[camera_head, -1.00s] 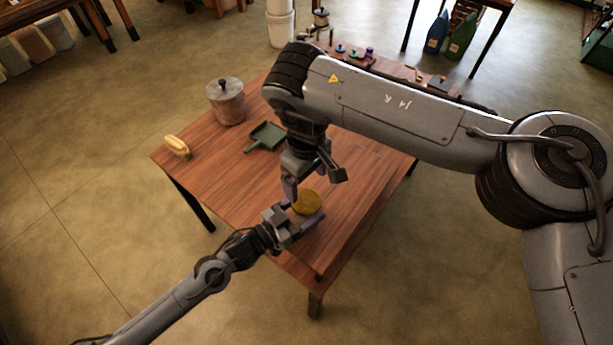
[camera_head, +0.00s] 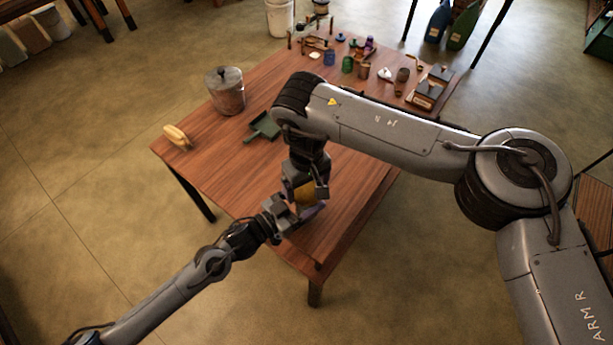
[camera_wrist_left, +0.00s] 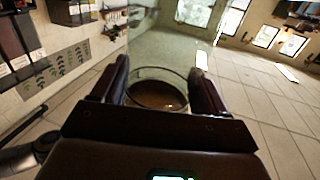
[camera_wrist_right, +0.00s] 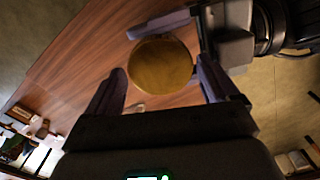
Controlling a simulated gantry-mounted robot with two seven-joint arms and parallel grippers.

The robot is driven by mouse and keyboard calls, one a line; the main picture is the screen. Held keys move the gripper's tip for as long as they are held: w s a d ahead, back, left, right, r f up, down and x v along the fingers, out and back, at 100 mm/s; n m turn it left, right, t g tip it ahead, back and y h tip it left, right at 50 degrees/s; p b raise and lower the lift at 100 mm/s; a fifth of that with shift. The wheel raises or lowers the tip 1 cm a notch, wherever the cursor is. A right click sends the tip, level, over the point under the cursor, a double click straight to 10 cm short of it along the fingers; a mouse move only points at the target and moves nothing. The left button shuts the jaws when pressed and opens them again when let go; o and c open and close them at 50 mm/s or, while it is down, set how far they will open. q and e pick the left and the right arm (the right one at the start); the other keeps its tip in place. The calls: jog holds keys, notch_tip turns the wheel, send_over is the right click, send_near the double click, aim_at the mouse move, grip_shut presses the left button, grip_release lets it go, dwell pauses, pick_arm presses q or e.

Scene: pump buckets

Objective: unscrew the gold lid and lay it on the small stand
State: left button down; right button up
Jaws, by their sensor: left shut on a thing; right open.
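The gold lid (camera_head: 309,192) is partly covered by my grippers in the head view. In the right wrist view the round lid (camera_wrist_right: 161,66) shows from above. My right gripper (camera_wrist_right: 160,72) is open, with a finger on each side of the lid and a gap visible at both sides. My left gripper (camera_wrist_left: 158,68) is shut on a clear glass jar (camera_wrist_left: 157,88). Its fingers also show beside the lid at the top of the right wrist view. In the head view my left gripper (camera_head: 291,214) is over the table's front part. I cannot make out the small stand for certain.
On the wooden table (camera_head: 210,157) are a lidded metal pot (camera_head: 226,95), a yellow-handled brush (camera_head: 177,137) and a green dustpan (camera_head: 264,127). Several small bottles and blocks (camera_head: 432,82) crowd the far right end. My right arm hides part of the tabletop.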

jog(key=shift+f, duration=0.35)
